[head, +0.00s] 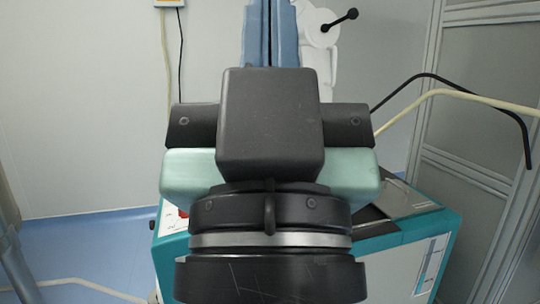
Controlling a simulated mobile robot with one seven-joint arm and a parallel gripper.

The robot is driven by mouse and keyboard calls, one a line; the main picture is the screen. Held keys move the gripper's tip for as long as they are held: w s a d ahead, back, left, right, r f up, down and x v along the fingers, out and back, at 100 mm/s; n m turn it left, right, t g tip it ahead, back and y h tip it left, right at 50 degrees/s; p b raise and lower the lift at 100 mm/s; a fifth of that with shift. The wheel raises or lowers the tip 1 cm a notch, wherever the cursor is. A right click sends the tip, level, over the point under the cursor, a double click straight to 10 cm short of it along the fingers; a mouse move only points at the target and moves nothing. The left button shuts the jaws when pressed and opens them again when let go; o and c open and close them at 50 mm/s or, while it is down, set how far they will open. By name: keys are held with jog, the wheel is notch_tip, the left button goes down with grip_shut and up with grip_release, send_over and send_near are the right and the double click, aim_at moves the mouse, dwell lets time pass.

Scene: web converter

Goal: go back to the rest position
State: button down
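A large dark body with mint-green side parts and a silver ring fills the middle of the head view; it looks like part of my own arm, seen from close up. I cannot make out any gripper fingers. My gripper is out of view or hidden behind this dark body. No held object shows.
A teal and white cabinet (433,262) stands behind, mostly hidden. A blue upright (268,30) and a white part with a black crank (340,20) rise above. Black and cream bent bars (470,97) reach to the right, near grey panels (490,75). Blue floor (85,250) shows at left.

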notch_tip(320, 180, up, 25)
jog(key=p, duration=2.2)
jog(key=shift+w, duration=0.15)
